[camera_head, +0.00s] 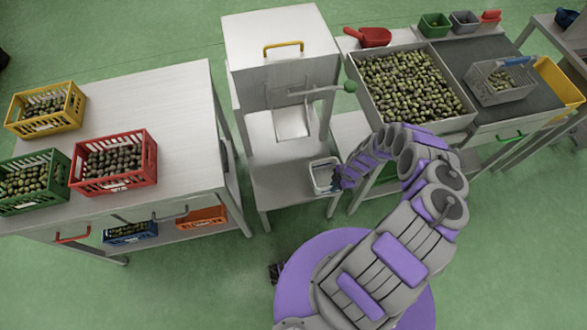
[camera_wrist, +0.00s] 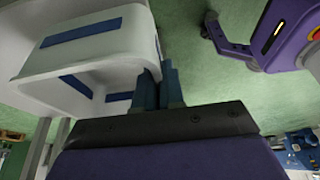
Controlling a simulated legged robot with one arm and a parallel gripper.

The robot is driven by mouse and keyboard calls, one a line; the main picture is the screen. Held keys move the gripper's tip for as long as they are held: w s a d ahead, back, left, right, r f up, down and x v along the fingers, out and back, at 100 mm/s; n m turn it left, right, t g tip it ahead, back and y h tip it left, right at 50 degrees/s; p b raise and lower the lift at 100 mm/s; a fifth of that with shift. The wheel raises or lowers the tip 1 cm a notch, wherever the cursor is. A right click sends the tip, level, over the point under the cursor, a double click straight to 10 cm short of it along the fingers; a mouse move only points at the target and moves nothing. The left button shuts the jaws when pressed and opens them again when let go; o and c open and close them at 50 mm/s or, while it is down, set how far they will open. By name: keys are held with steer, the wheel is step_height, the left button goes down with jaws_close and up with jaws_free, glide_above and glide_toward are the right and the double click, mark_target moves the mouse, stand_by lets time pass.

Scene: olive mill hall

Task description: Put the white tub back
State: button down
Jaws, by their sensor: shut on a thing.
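The white tub (camera_head: 323,174) is at the right edge of the low metal shelf, under the tall metal cabinet. My gripper (camera_head: 340,178) is at the tub's right side, shut on its wall. In the wrist view the white tub (camera_wrist: 90,55), with blue bands on it, fills the upper left. My gripper's blue fingers (camera_wrist: 160,88) pinch the tub's rim there. I cannot tell whether the tub rests on the shelf or is held just above it. The inside of the tub looks empty.
The low metal shelf (camera_head: 280,180) has bare room left of the tub. A lever with a green knob (camera_head: 350,87) sticks out above. An olive tray (camera_head: 410,85) stands on the right table. Yellow, green and red crates (camera_head: 115,160) stand on the left table.

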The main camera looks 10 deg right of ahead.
steer(key=shift+w+a+f+b, duration=1)
steer(key=shift+w+a, duration=0.45)
steer(key=shift+a, duration=0.65)
steer(key=shift+w+a+f+b, duration=0.65)
steer(key=shift+w+a+b, duration=0.65)
steer(key=shift+a, duration=0.75)
steer(key=shift+w+a+f+b, duration=0.9)
steer(key=shift+w+a, duration=0.7)
steer(key=shift+a, duration=0.5)
steer(key=c, duration=1.2)
jaws_free()
steer(key=shift+c, duration=0.2)
steer(key=shift+r, duration=0.1)
